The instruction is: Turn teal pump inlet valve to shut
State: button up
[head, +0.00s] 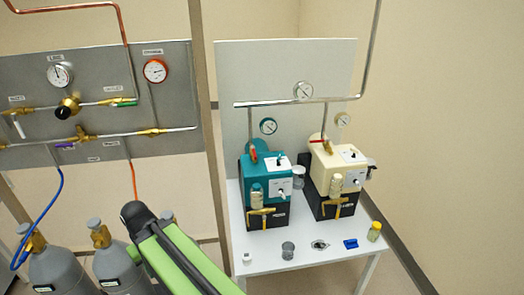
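The teal pump (256,186) stands on the left of a white table, beside a cream pump (340,168). On the teal pump's top, at the foot of its inlet pipe, is an inlet valve with a small red-orange lever (254,154). The lever looks roughly upright, in line with the pipe; its exact angle is too small to read. The cream pump's red lever (317,141) lies nearly level, across its pipe. A brass tap (262,211) is on the teal pump's lower front. My green arm reaches in from the bottom; my gripper is not visible.
The white table (310,258) holds a grey cup (288,250), a blue item (350,243) and a yellow-capped jar (374,231) along its front. Gas cylinders (62,272) and a grey valve panel (100,60) are at left. A brown post (209,130) stands between panel and table.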

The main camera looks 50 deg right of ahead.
aim_at(254, 152)
jog(key=u, duration=0.05)
jog(key=i, duration=0.9)
jog(key=z, duration=0.05)
